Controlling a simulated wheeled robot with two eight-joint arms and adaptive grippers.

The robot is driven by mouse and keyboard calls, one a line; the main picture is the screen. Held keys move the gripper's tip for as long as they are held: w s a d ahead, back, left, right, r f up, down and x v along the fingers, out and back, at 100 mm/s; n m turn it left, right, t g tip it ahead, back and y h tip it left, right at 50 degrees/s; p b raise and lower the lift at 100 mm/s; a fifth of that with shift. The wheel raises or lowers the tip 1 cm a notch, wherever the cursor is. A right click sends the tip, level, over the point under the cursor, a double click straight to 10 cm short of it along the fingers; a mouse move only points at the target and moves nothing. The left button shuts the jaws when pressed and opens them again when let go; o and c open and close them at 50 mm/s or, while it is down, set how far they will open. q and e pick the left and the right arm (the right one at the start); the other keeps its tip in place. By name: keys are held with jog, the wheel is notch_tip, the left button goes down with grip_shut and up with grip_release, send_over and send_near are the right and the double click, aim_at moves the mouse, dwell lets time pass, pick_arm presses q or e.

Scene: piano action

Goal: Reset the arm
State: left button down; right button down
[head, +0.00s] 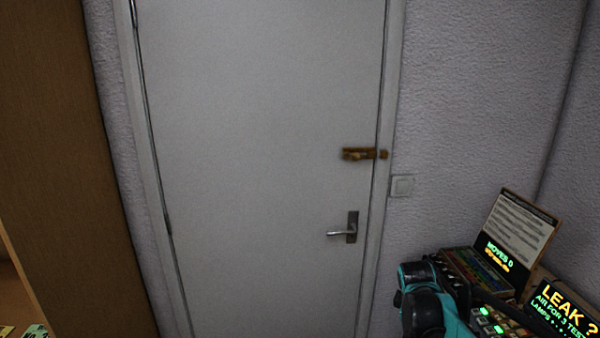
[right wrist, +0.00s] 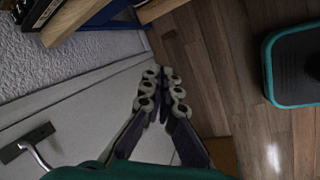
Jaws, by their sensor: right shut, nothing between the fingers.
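My right gripper (right wrist: 161,76) shows in the right wrist view with its fingers together and nothing between them. It hangs in free air above the wooden floor, beside the white door. My right arm's teal and black links show at the lower right of the head view, in front of the lit panels; its fingers are hidden there. My left arm and left gripper are not in view.
A closed white door (head: 262,120) has a brass bolt (head: 362,154) and a lever handle (head: 346,230). A light switch (head: 402,186) is beside it. Lit panels, including a "LEAK ?" display (head: 562,308), stand at right. A brown wooden panel (head: 55,150) is at left.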

jog(key=s+a+m+t+y, duration=0.1)
jog(key=s+a+m, duration=0.4)
jog(key=s, duration=0.6)
jog(key=s+a+m+t+y, duration=0.1)
jog(key=s+a+m+t, duration=0.1)
jog(key=s+a+m, duration=0.4)
jog(key=s+a, duration=0.1)
jog(key=s, duration=0.4)
jog(key=shift+s+r+t+y, duration=0.35)
jog(key=shift+t+y, duration=0.05)
